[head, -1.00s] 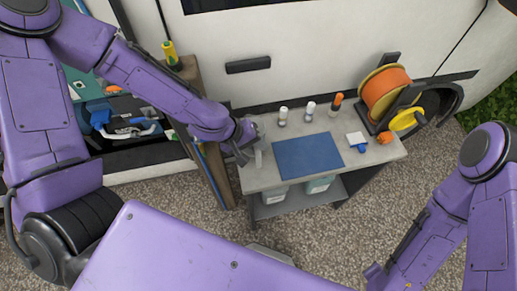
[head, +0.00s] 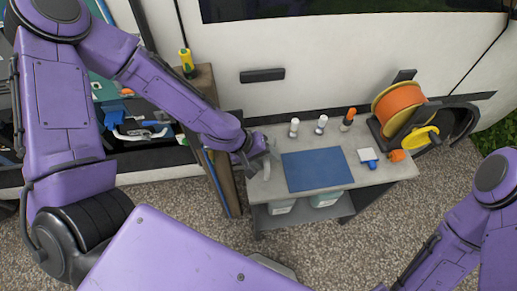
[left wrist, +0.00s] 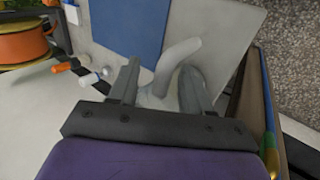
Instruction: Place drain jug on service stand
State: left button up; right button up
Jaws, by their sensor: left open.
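The service stand (head: 345,137) is a grey-topped table with a lower shelf, against the white van side. A blue mat (head: 318,169) lies on its top. A pale, translucent object that looks like the drain jug (head: 266,166) stands at the left end of the top, partly hidden by my left gripper (head: 253,158). In the left wrist view, its curved light handle (left wrist: 180,55) shows between and beyond the fingers of my left gripper (left wrist: 160,84), which is open. I cannot tell whether the fingers touch it. My right gripper is out of view; only its arm shows.
Several small bottles (head: 321,124) stand along the back of the top. An orange hose reel (head: 400,108) and a white card with a blue item (head: 369,162) are at the right. Containers (head: 326,198) sit on the lower shelf.

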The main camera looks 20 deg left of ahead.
pick_arm(q)
jog(key=p+v, duration=0.3)
jog(key=v, duration=0.9)
jog(key=s+a+f+y, duration=0.4)
jog(key=s+f, duration=0.3)
jog(key=f, duration=0.3)
jog(key=s+a+f+y, duration=0.5)
jog(key=s+f, duration=0.3)
jog(key=f, duration=0.3)
jog(key=shift+s+a+g, duration=0.2)
jog(key=shift+a+g, duration=0.1)
jog(key=shift+a, duration=0.05)
jog(key=shift+f, duration=0.2)
notch_tip(320, 180, down, 9)
jog(key=b, duration=0.9)
jog(key=shift+w+r, duration=0.15)
